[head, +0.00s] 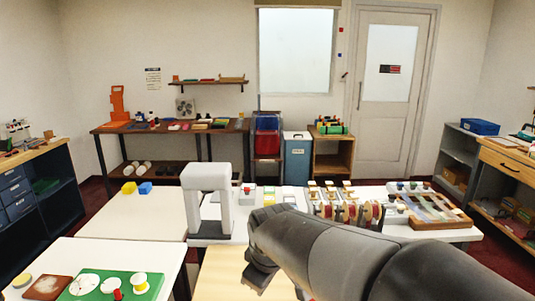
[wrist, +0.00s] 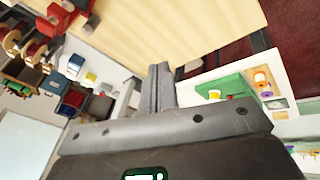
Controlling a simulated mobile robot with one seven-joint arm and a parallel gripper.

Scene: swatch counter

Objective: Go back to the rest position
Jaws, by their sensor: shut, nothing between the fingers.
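My gripper (head: 258,279) shows in the head view at the end of my dark grey arm, over the light wooden surface (head: 222,268) near the bottom middle. In the wrist view my gripper's fingers (wrist: 161,88) are pressed together with nothing between them. The wrist view is tilted, with the wooden surface (wrist: 190,28) beyond the fingers. My forearm hides part of the counter at the lower right of the head view.
A white arch-shaped stand (head: 207,190) is close behind my gripper. Red spools (head: 350,212) and a slotted wooden tray (head: 432,209) stand to the right. A green board (head: 144,287) with round pieces lies lower left. The white table (head: 140,215) is mostly clear.

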